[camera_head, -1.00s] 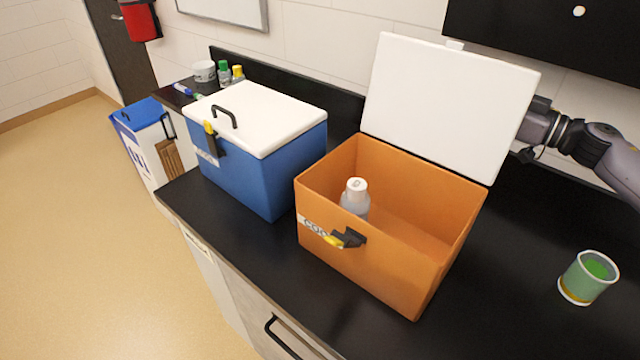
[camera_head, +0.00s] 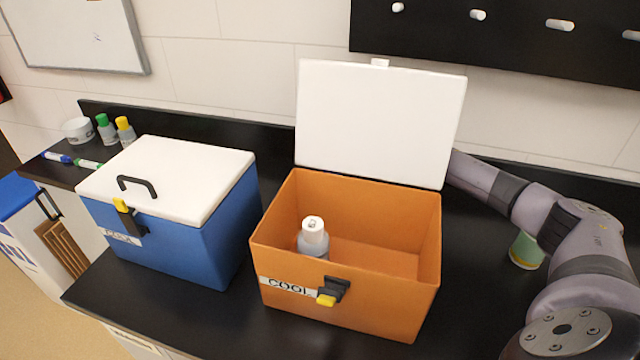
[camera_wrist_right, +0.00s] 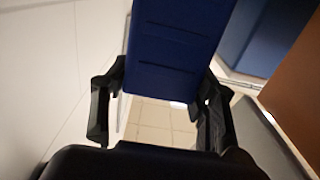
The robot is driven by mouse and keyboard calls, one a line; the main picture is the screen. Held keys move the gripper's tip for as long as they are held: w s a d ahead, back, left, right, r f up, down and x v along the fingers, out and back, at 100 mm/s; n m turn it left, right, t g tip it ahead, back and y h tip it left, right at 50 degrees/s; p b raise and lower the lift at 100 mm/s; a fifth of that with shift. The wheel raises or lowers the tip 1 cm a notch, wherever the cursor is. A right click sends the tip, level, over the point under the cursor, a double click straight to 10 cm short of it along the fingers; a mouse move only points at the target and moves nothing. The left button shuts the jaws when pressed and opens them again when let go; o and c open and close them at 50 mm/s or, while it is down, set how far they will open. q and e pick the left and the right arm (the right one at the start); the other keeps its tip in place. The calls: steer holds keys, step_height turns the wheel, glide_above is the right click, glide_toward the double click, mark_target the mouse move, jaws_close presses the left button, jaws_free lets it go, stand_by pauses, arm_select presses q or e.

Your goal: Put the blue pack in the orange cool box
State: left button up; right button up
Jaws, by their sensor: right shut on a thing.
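The orange cool box (camera_head: 345,300) stands on the black counter in the head view, its white lid (camera_head: 380,120) raised upright at the back. A white-capped bottle (camera_head: 313,238) stands inside, toward the front left; much of the floor beside it is bare. My right arm reaches in from the right and passes behind the raised lid, which hides its gripper in the head view. In the right wrist view my right gripper (camera_wrist_right: 158,98) is shut on the dark blue pack (camera_wrist_right: 178,48), a finger at each side. My left gripper is not in view.
A blue cool box (camera_head: 170,245) with its white lid (camera_head: 170,175) shut stands left of the orange one. A green cup (camera_head: 525,250) is partly hidden by my right arm. Small bottles, a white tub (camera_head: 78,130) and markers lie at the back left.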

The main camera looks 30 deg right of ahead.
step_height(320, 180, down, 4)
steer(key=shift+w+a+r, duration=0.1)
steer(key=shift+r, duration=0.05)
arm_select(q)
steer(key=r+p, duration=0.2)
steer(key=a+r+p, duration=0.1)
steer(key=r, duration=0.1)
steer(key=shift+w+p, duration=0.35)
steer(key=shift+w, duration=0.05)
arm_select(e)
steer(key=s+a+f, duration=0.1)
steer(key=s+a, duration=0.4)
steer(key=a, duration=0.1)
steer(key=shift+s+f, duration=0.15)
steer(key=shift+f, duration=0.1)
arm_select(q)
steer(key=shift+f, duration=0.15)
arm_select(e)
steer(key=shift+f, duration=0.2)
steer(key=o, duration=1.4)
steer(key=shift+s, duration=0.1)
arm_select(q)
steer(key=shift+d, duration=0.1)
arm_select(e)
steer(key=shift+r, duration=0.1)
